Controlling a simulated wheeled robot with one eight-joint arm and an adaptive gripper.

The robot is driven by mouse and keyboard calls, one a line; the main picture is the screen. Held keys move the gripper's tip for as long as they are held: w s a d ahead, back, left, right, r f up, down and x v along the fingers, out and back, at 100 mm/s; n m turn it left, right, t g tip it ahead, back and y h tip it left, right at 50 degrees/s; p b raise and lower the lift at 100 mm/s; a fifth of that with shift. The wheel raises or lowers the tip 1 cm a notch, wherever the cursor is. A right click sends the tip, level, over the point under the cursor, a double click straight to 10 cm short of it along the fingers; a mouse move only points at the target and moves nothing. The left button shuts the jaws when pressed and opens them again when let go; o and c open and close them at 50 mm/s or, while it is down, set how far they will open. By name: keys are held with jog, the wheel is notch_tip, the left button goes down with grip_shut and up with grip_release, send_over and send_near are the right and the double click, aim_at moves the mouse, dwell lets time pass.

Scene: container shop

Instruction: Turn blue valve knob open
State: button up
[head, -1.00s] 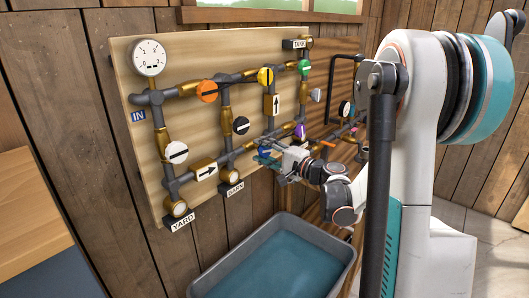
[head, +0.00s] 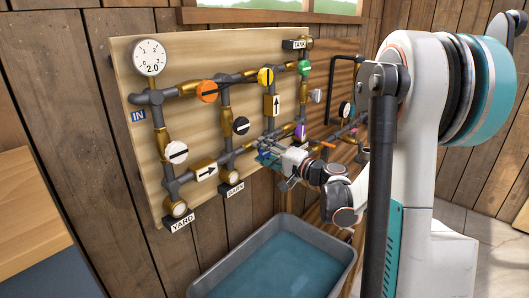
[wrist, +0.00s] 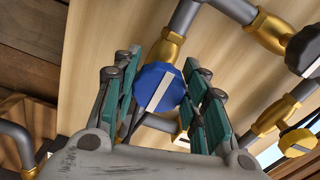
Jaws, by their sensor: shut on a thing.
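The blue valve knob (wrist: 158,88) shows in the middle of the wrist view, with a white stripe across its face. The stripe runs roughly in line with the brass fitting (wrist: 173,45) and grey pipe behind it. My gripper (head: 266,156) is at the lower right of the pipe board in the head view. Its teal-padded fingers stand on both sides of the blue knob in the wrist view, shut on it. In the head view the knob is mostly hidden by my gripper.
The pipe board (head: 130,60) carries a gauge (head: 149,57) reading 2.0 and several other knobs: orange (head: 207,91), yellow (head: 266,76), green (head: 304,68), black (head: 241,126), white (head: 176,152), purple (head: 300,131). A water-filled grey tub (head: 215,287) stands below.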

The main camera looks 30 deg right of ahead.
jog(key=o, duration=1.1)
jog(key=v, duration=1.2)
